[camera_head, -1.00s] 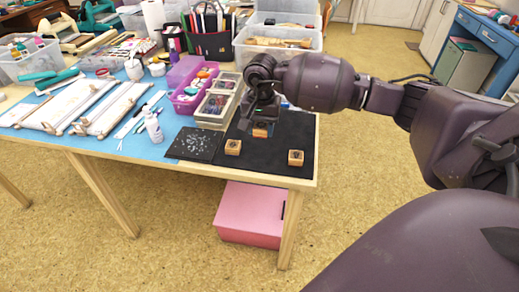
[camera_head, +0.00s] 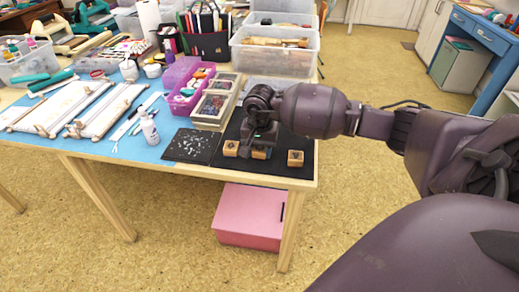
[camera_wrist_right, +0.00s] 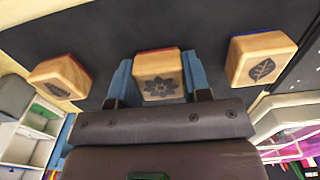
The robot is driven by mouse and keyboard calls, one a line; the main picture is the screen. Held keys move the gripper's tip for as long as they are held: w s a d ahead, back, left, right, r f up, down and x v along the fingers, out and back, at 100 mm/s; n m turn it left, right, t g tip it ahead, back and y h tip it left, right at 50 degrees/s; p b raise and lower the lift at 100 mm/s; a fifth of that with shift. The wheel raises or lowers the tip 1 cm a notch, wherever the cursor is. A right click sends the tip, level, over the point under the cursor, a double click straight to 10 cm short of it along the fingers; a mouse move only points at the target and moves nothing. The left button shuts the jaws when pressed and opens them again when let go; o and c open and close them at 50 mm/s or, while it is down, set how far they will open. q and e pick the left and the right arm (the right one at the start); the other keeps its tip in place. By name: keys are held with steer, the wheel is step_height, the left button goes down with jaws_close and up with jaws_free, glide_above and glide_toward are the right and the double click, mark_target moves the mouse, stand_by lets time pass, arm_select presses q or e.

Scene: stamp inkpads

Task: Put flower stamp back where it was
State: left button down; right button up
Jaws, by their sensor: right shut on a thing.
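The flower stamp (camera_head: 261,153) is a small wooden block with a dark flower on top, also in the middle of the right wrist view (camera_wrist_right: 157,77). My right gripper (camera_head: 261,147) is shut on it, with the blue fingers on its two sides in the right wrist view (camera_wrist_right: 158,82). The stamp is in line between two leaf-marked wooden stamps, one at left (camera_head: 231,148) and one at right (camera_head: 295,158), apart from both. It is at or just above the black mat (camera_head: 276,168); I cannot tell whether it touches. My left gripper is out of view.
A black patterned plate (camera_head: 191,146) lies left of the mat. A clear box of small items (camera_head: 209,108) and a purple bin (camera_head: 186,101) stand behind it. The table's front edge is close to the stamps. A pink box (camera_head: 247,215) stands below.

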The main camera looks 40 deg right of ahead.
steer(key=shift+f, duration=0.25)
steer(key=o, duration=0.8)
steer(key=shift+r, duration=0.1)
steer(key=shift+o, duration=0.2)
